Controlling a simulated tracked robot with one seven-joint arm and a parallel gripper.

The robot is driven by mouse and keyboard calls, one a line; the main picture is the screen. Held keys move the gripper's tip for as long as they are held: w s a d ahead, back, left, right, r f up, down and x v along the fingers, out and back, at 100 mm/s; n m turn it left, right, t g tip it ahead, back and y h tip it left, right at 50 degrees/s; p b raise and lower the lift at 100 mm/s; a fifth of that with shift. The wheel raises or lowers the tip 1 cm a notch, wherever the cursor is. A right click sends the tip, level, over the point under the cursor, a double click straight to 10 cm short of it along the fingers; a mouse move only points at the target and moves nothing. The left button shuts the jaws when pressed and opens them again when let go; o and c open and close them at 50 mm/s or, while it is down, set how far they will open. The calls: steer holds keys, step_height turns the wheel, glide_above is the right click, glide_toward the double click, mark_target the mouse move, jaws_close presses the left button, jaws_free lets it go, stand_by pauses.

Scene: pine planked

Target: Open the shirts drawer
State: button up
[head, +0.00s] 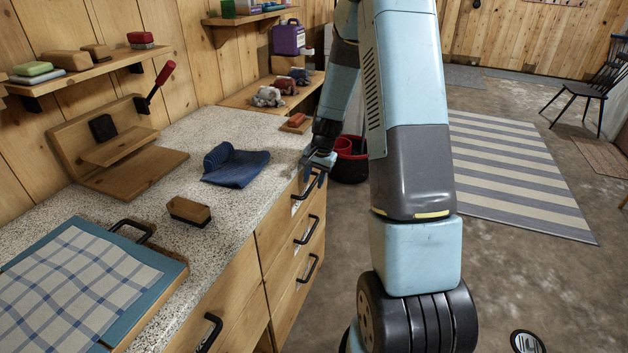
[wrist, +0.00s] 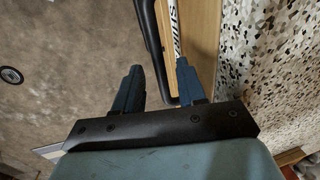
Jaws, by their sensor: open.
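The shirts drawer is the top one of a stack in the pine cabinet, and its front (wrist: 203,35) carries a white label of which "SHIR" shows in the wrist view. It looks shut. Its black bar handle (wrist: 152,45) runs between the two blue fingers of my gripper (wrist: 158,72) in the wrist view. The fingers are open, one on each side of the bar, with gaps visible. In the head view, my gripper (head: 319,168) is at the top drawer's handle (head: 303,192), just beyond the counter edge, and partly covers it.
Two lower drawers with black handles (head: 308,230) (head: 308,268) look shut. The speckled counter (head: 225,215) holds a folded blue cloth (head: 237,168), a brush (head: 189,210) and a wooden press (head: 120,150). A red-and-black bucket (head: 350,160) stands behind my arm. The floor to the right is mostly clear.

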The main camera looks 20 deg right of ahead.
steer(key=shift+f, duration=0.35)
jaws_close()
stand_by(0.5)
